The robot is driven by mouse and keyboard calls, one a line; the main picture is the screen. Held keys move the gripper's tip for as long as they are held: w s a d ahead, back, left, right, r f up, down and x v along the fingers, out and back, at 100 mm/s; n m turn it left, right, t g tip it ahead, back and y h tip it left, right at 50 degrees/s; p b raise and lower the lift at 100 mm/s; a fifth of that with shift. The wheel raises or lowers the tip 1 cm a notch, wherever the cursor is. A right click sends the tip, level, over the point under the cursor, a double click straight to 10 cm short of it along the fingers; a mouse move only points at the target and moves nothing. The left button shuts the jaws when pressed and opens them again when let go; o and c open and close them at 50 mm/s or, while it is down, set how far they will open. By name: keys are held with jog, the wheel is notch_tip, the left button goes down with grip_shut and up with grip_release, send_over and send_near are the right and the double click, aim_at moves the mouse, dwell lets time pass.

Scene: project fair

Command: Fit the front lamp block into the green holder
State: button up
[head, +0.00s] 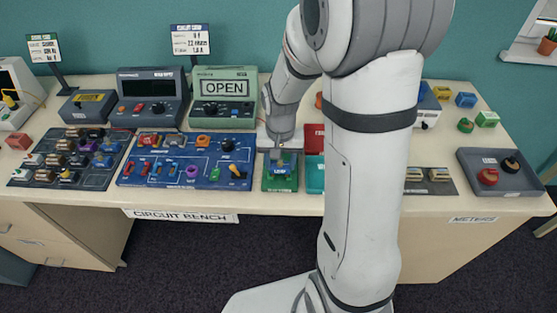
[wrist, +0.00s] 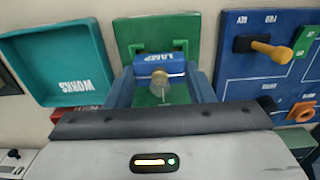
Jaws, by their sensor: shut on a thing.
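The blue lamp block (wrist: 152,62) with a round bulb shows between my gripper's (wrist: 160,88) two blue fingers in the wrist view. My gripper is shut on it. In the head view my gripper (head: 280,160) points down over the green holder (head: 267,184), with the blue lamp block (head: 280,170) low between the fingers. The green holder also shows behind and under the block in the wrist view (wrist: 185,30). I cannot tell whether the block is seated in the holder or just above it; the fingers and block hide the contact.
A blue circuit board (head: 180,178) lies close on the holder's left in the head view. A teal tray (head: 315,187) and a red tray (head: 314,132) are on its right. A green box reading OPEN (head: 224,110) stands behind. My arm hides part of the bench.

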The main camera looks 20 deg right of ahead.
jog(key=shift+f+b, duration=0.5)
jog(key=shift+f, duration=0.15)
dwell(0.5)
jog(key=o, duration=1)
jog(key=shift+o, duration=0.8)
jog(key=o, duration=0.4)
jog(key=shift+r, duration=0.1)
jog(key=shift+s+r+p, duration=0.1)
jog(key=shift+r+p, duration=2.8)
jog(key=shift+r, duration=1.05)
